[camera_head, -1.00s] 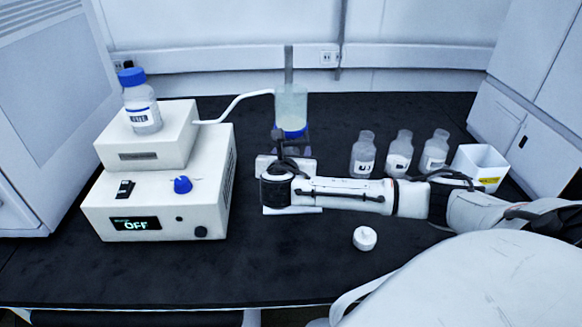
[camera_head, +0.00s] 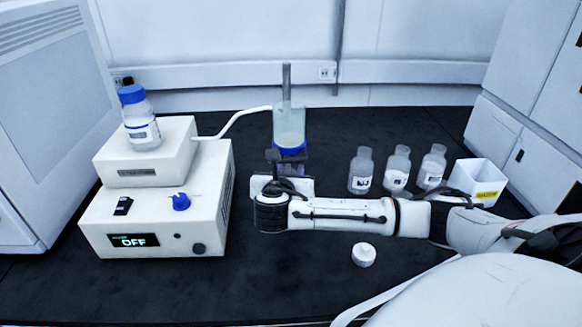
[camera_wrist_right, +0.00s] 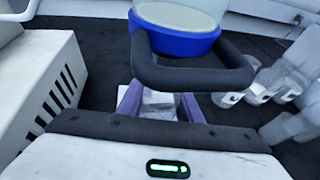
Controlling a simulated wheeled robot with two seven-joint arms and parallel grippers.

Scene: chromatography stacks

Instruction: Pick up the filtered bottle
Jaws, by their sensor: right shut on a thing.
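A filter unit with a clear cup and blue collar (camera_head: 289,131) stands at the back centre of the bench, and its blue collar fills the top of the right wrist view (camera_wrist_right: 178,40). Below the collar is a pale clear bottle (camera_wrist_right: 160,103), mostly hidden in the head view. My right gripper (camera_head: 292,165) is at this bottle, under the collar. In the wrist view its purple fingers (camera_wrist_right: 160,104) are shut on the bottle's two sides. The bottle appears upright; whether its base touches the bench is hidden. My left gripper is not in view.
A white pump box (camera_head: 155,215) reading OFF stands left, with a blue-capped bottle (camera_head: 140,125) on top and a hose (camera_head: 235,117) to the filter. Three clear bottles (camera_head: 397,170) and a white bin (camera_head: 478,180) stand right. A white cap (camera_head: 363,254) lies in front.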

